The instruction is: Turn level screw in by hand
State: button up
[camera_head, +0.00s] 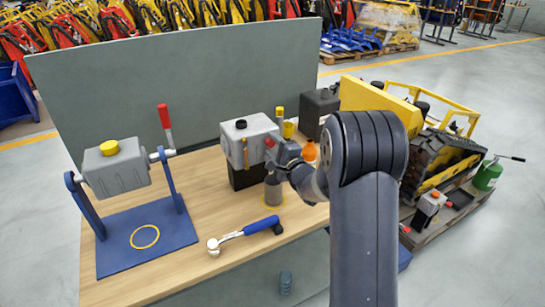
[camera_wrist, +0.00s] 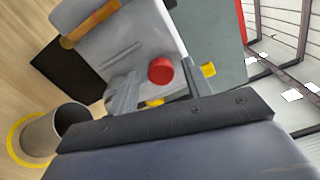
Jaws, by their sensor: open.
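My gripper (camera_head: 280,150) is at that side of the housing. In the wrist view my open fingers stand one on each side of the red head, with gaps visible. The screw's thread is hidden. The grey housing also fills the upper middle of the wrist view (camera_wrist: 135,35).
A grey cup-like cylinder (camera_head: 273,190) stands on a yellow ring close below my gripper. A blue-handled ratchet (camera_head: 245,234) lies at the front. A blue stand (camera_head: 150,240) holds another grey housing (camera_head: 117,170) at left. An orange bottle (camera_head: 309,150) stands behind my wrist.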

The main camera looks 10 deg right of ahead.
jog(key=shift+n, duration=0.7)
jog(key=n+b, duration=0.2)
jog(key=b, duration=0.1)
jog(key=shift+f+n, duration=0.3)
jog(key=n+b, duration=0.3)
jog(key=shift+n+b, duration=0.5)
jog(key=shift+n, duration=0.5)
jog(key=shift+r+n+b, duration=0.25)
jog(key=shift+n+b, duration=0.1)
jog(key=shift+n, duration=0.55)
jog(key=n+b, duration=0.3)
jog(key=shift+f+n, duration=0.25)
jog(key=shift+n, duration=0.05)
jog(key=n+b, duration=0.2)
jog(key=n, duration=0.2)
jog(key=n+b, duration=0.1)
jog(key=n, duration=0.1)
jog(key=shift+r, duration=0.3)
